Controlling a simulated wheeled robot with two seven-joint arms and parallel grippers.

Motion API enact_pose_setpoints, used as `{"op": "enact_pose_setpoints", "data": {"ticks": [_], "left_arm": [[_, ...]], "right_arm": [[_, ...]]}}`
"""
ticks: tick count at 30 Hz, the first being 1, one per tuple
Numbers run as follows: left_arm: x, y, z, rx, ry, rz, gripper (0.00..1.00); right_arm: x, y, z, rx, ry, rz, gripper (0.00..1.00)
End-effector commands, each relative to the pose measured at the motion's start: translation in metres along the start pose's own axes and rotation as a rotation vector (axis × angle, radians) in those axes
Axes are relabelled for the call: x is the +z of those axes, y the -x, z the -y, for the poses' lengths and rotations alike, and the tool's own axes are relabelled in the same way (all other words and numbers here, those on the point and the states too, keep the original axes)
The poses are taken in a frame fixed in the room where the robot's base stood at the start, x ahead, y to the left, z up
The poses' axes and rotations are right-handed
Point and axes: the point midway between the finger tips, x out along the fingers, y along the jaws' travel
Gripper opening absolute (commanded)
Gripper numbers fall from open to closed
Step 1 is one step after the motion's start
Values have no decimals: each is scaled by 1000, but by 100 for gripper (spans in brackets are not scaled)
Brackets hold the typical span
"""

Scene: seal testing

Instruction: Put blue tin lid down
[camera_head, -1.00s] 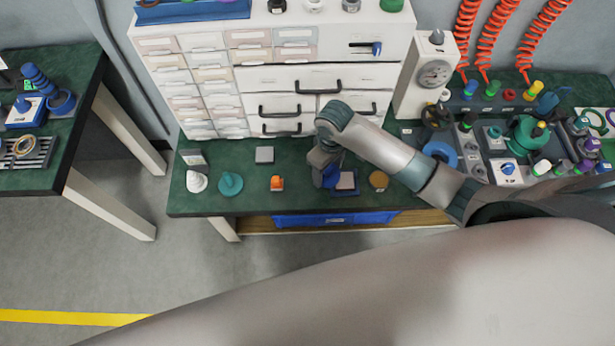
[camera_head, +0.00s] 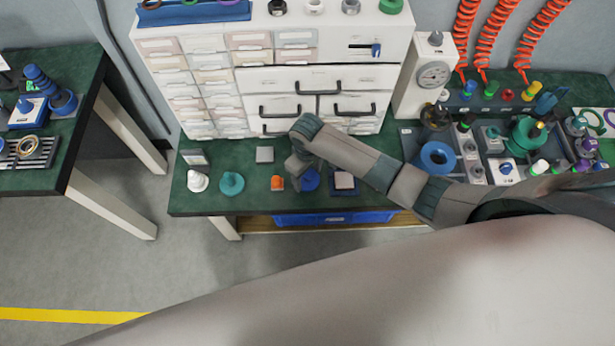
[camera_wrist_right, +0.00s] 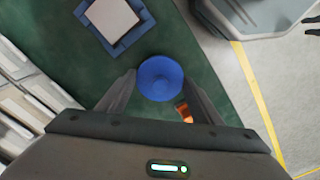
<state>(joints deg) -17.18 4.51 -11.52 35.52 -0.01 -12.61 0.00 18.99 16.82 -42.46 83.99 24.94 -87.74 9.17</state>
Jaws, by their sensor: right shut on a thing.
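The blue tin lid (camera_head: 311,180) is a round blue disc over the green bench, between a small orange item and a blue square tray. My right gripper (camera_head: 300,176) is at the lid. In the right wrist view the lid (camera_wrist_right: 161,78) sits between the two fingertips, and the gripper is shut on it. I cannot tell whether the lid touches the bench. My left gripper is not in view.
The blue tray (camera_head: 334,191) holding a pale block is right of the lid. The orange item (camera_head: 277,183), a teal knobbed piece (camera_head: 231,183) and a white piece (camera_head: 197,181) stand to the left. A grey square (camera_head: 265,154) lies behind. White drawers (camera_head: 290,75) rise at the back.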

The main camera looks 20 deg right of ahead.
Motion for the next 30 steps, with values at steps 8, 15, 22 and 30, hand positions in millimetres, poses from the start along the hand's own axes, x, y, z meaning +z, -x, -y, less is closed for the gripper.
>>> {"op": "enact_pose_setpoints", "data": {"ticks": [8, 15, 22, 30], "left_arm": [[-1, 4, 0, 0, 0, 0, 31], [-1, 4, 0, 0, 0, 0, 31], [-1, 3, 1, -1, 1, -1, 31], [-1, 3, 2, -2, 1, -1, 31]], "right_arm": [[0, -22, 0, 0, 0, 0, 38], [0, -22, 0, 0, 0, -1, 38], [0, -25, 0, 0, 0, -1, 78], [0, -25, 0, 0, 0, 0, 78]]}}
